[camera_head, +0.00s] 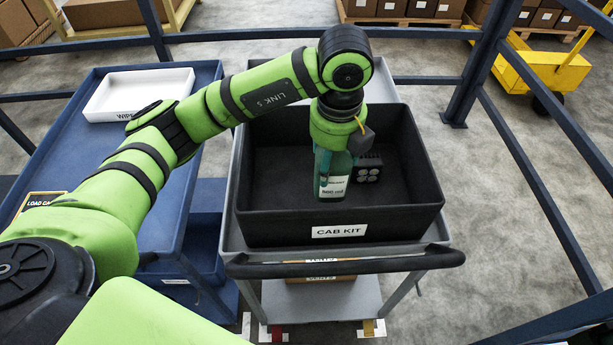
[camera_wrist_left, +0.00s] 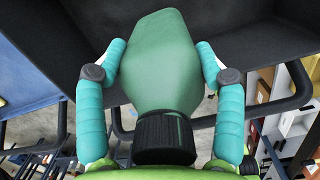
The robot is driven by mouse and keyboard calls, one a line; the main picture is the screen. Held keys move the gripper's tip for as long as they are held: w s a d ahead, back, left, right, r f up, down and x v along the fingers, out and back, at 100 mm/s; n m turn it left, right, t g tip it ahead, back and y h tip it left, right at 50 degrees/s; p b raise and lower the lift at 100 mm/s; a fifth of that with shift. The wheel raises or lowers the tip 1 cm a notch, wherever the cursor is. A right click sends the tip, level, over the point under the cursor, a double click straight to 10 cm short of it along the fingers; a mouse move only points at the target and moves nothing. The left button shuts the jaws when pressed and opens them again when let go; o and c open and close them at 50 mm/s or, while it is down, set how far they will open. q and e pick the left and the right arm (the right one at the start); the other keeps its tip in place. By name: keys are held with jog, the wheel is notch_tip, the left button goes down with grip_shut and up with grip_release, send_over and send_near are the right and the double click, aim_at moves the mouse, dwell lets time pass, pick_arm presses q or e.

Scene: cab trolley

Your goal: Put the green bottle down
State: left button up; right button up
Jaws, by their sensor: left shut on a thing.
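The green bottle (camera_head: 333,186), with a white label, is upright inside the black crate labelled CAB KIT (camera_head: 405,222). My left gripper (camera_head: 328,168) comes down from above and is shut on it. In the left wrist view, the teal fingers of the left gripper (camera_wrist_left: 160,58) lie on both sides of the bottle (camera_wrist_left: 155,85), whose black cap (camera_wrist_left: 165,135) points toward the camera. I cannot tell whether the bottle's base touches the crate floor. My right gripper is not in view.
A dark block with round grey faces (camera_head: 368,168) stands in the crate just right of the bottle. The crate sits on a grey trolley (camera_head: 432,232) with a black handle (camera_head: 345,267). A blue table (camera_head: 85,150) at left bears a white tray (camera_head: 137,92). Blue rails surround the area.

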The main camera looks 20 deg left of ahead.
pick_arm(q)
jog(key=a+f+p, duration=0.3)
jog(key=a+f, duration=0.6)
jog(key=shift+s+a+f, duration=0.2)
jog(key=shift+a+f, duration=0.05)
jog(key=shift+f, duration=0.05)
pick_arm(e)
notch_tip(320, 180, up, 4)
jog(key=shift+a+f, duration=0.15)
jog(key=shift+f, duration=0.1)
pick_arm(q)
jog(key=o, duration=1.7)
jog(key=shift+f, duration=0.1)
jog(key=shift+s+d+r+b, duration=0.1)
jog(key=shift+s+r+b, duration=0.1)
jog(key=shift+r, duration=1.8)
jog(key=shift+s+d+r+b, duration=0.1)
jog(key=shift+s+r+b, duration=0.15)
jog(key=shift+r, duration=1.8)
jog(key=shift+s+d+r+b, duration=0.1)
jog(key=shift+s+r+b, duration=0.1)
jog(key=shift+r, duration=1.8)
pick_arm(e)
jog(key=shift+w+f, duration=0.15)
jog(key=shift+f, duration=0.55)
